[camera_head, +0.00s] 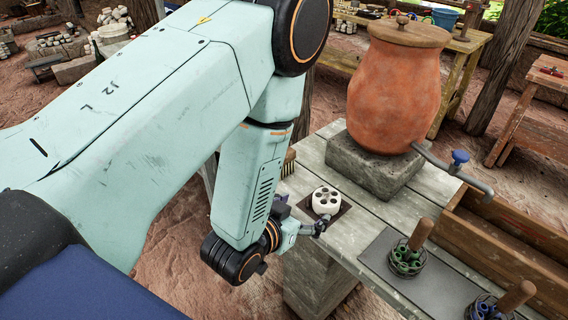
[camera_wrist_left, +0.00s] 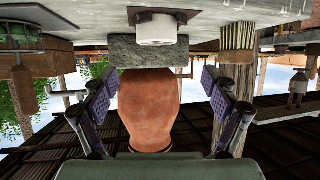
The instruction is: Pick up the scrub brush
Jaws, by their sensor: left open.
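The scrub brush (camera_head: 288,162), with pale, dark-gapped bristles, stands at the near-left edge of the grey plank table, partly hidden behind my left arm. In the upside-down left wrist view, its bristles (camera_wrist_left: 237,38) show at upper right, outside the span between the fingers. My left gripper (camera_head: 312,228) is low at the table's near edge, in front of a white round holder with holes (camera_head: 326,200). In the wrist view its two fingers (camera_wrist_left: 158,82) are spread wide with nothing between them. The brush is apart from the fingers. My right gripper is out of view.
An orange clay pot (camera_head: 395,85) with a lid and tap stands on a stone block (camera_head: 372,165) behind the holder. To the right are wire baskets with wooden-handled tools (camera_head: 408,258) on a dark mat and a long wooden trough (camera_head: 500,240).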

